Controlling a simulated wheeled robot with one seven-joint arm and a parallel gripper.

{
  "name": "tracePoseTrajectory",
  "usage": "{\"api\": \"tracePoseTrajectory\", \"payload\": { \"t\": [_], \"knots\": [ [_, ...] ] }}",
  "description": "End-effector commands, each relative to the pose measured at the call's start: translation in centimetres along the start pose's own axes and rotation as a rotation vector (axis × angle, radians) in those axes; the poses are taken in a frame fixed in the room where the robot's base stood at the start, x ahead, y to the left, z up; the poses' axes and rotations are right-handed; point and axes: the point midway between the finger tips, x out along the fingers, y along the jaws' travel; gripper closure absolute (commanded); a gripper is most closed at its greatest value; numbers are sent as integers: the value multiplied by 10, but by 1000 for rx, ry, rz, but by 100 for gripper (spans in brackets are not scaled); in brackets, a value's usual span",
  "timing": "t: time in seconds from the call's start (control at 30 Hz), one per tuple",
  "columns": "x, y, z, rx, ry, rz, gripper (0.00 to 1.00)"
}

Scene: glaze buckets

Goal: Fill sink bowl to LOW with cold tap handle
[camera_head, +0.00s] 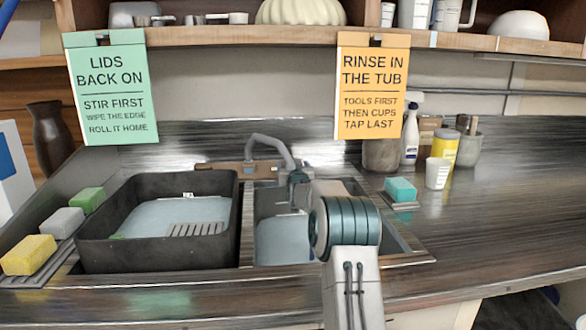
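The sink bowl (268,232) is the right-hand basin, partly hidden behind my arm. Its inside looks pale blue-grey; I cannot tell a water level, and no LOW mark is readable. The grey curved tap (268,143) rises behind the basins and its spout bends down over the sink bowl. A brown strip (222,166) lies by the tap base; I cannot make out the cold tap handle. My gripper (298,187) seems to be the small dark part near the spout end, beyond my arm. Its fingers are not clear, nor whether it touches anything.
A black tub (90,243) with pale liquid fills the left basin. Yellow (28,255), grey and green sponges lie left of it. A teal sponge (400,189), white cup (437,173), yellow jar and spray bottle (411,135) stand right. Two signs hang above.

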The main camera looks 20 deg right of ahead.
Motion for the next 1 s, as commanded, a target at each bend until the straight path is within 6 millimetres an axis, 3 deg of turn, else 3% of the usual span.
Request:
{"api": "tracePoseTrajectory", "payload": {
  "t": [0.37, 1.0],
  "knots": [
    [0, 2, -1, -13, -3, -16, 25],
    [1, 5, -6, -149, -2, -210, 25]
  ]
}}
